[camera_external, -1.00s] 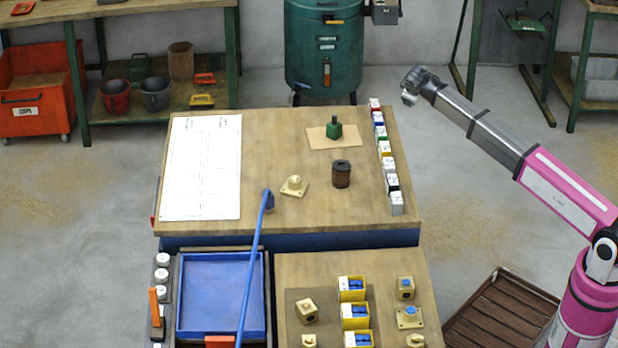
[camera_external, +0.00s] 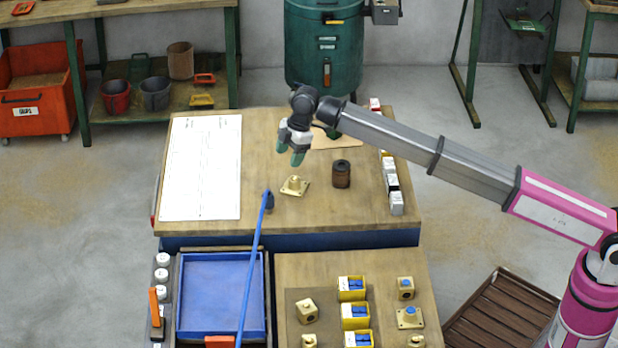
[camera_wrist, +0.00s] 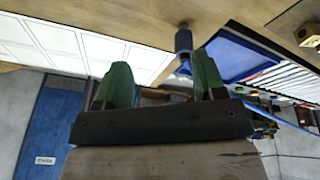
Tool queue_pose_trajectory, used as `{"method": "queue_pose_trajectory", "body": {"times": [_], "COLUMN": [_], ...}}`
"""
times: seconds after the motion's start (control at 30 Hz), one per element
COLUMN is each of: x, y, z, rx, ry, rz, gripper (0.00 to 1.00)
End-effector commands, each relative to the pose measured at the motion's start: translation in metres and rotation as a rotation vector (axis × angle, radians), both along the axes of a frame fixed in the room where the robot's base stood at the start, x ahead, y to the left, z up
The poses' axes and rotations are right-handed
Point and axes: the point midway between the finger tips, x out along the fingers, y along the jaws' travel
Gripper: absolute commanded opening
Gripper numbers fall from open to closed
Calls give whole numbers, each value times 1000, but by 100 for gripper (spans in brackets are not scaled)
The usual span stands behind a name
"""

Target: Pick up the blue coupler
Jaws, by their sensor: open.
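The blue coupler (camera_external: 269,203) stands on the wooden bench at the end of a blue hose (camera_external: 252,265), left of a brass flanged fitting (camera_external: 294,186). In the wrist view the coupler (camera_wrist: 183,42) shows as a dark blue cylinder beyond my fingers, between their tips in the picture. My gripper (camera_external: 290,156) has green fingers and hangs over the bench, above and behind the coupler and apart from it. It is open and empty; both fingers also show spread in the wrist view (camera_wrist: 160,62).
A white sheet (camera_external: 203,165) lies at the bench's left. Small boxes (camera_external: 391,175) line the right edge. A blue tray (camera_external: 221,255) and yellow bins (camera_external: 352,296) are in front.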

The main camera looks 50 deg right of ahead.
Motion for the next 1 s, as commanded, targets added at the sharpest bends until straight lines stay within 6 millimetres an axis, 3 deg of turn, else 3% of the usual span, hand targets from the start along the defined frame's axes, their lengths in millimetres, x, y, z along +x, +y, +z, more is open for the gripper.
{"method": "queue_pose_trajectory", "body": {"times": [0.03, 0.2, 0.37, 0.7, 1.0], "x": [1, -6, -7, -6, -3], "y": [23, 57, 64, 80, 91], "z": [-3, -9, -18, -59, -80], "rx": [34, 118, 132, 130, 130], "ry": [25, 67, 73, 73, 72], "rz": [59, 179, 196, 192, 191], "gripper": [64, 64, 64, 64, 64]}}
